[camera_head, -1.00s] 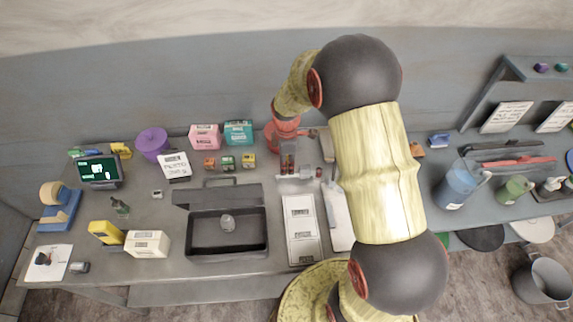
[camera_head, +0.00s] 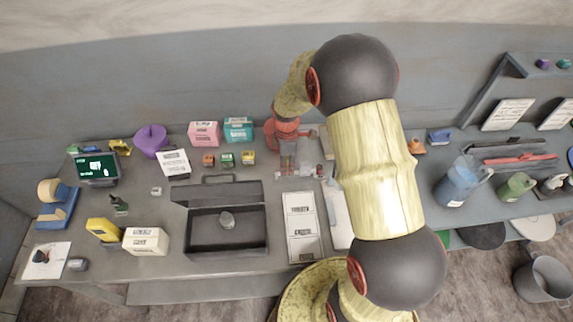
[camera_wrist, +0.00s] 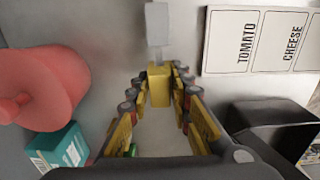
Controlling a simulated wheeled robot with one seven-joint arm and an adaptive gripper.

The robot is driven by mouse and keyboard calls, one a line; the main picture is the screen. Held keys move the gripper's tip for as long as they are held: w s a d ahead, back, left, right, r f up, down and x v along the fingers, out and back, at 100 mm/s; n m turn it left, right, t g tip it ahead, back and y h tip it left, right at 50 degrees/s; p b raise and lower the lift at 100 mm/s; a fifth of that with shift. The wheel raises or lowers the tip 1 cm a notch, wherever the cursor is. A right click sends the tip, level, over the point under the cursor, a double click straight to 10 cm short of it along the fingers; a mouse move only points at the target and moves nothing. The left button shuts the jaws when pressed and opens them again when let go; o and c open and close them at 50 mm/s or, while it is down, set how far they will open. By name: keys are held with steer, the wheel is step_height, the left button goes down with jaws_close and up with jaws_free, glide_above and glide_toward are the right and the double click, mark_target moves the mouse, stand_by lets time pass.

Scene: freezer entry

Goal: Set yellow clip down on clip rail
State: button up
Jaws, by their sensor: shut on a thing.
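My gripper (camera_wrist: 160,92) points down at the bench, with its fingertips closed on a small yellow clip (camera_wrist: 159,80) in the wrist view. A pale grey tab with a short stem (camera_wrist: 157,25) shows just past the clip; I cannot tell whether it belongs to the clip or to something behind it. In the head view my gripper (camera_head: 300,168) hangs over the back half of the bench, right of the small coloured blocks, and the clip is too small to make out. I cannot clearly pick out the clip rail in either view.
A white board labelled tomato and cheese (camera_wrist: 265,38) lies beside the gripper. A dark open case (camera_head: 250,248) is to its front left. A teal box (camera_head: 238,131) and pink box (camera_head: 204,134) stand behind. A round red object (camera_wrist: 45,88) is close in the wrist view.

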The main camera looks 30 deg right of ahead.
steer(key=shift+f+b, duration=0.35)
steer(key=shift+f, duration=0.35)
steer(key=o, duration=1)
steer(key=shift+r, duration=0.1)
step_height(320, 180, up, 12)
steer(key=shift+f, duration=0.1)
stand_by(0.3)
